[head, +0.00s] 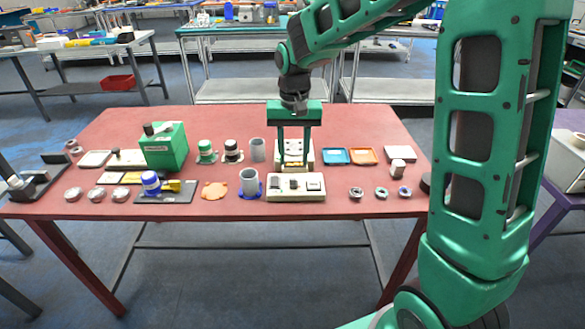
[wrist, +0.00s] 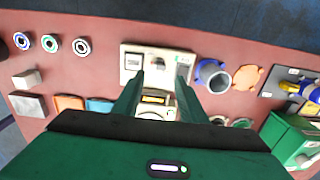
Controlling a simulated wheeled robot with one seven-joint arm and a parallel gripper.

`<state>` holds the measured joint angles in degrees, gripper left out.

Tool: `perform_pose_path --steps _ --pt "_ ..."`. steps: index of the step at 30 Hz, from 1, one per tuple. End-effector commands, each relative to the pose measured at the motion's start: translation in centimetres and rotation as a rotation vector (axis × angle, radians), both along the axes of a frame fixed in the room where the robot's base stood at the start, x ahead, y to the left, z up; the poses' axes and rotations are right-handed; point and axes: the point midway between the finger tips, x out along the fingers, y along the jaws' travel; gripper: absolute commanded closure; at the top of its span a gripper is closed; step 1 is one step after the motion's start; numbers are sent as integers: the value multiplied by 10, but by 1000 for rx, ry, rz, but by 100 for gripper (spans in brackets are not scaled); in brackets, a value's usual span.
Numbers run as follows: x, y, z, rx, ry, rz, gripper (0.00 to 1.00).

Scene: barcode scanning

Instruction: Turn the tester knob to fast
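My gripper (head: 293,164) points down over the red table, its two fingers apart with nothing held. A cream device (wrist: 153,100) with a yellow display and a pale round part shows between the fingers in the wrist view; my gripper partly hides it. A cream control box (head: 296,195) lies just in front of it, nearer the robot. In the wrist view this box (wrist: 131,62) has a dark knob (wrist: 158,63) in its middle, and a fingertip overlaps its right part. I cannot tell which of the two is the tester, nor read any knob marking or setting.
A grey cup (head: 249,183) in a blue ring stands left of the control box. Several metal rings (head: 381,193) lie to its right. Blue (head: 335,156) and orange (head: 363,155) trays lie right of the gripper. A green machine (head: 164,146) stands further left.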

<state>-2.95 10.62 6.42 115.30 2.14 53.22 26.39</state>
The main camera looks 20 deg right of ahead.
Motion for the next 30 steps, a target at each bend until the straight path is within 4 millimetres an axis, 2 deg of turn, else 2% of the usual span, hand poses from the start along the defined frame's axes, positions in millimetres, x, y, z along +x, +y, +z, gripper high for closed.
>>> perform_pose_path --steps 3,9,25,28,30 --pt "0 0 20 1 -4 0 62" --pt "0 0 37 1 -1 0 62" --pt "-1 -1 40 0 -1 -1 62" --pt "-9 -13 43 -7 -2 -12 62" --pt "-23 -30 47 -16 -4 -26 62"
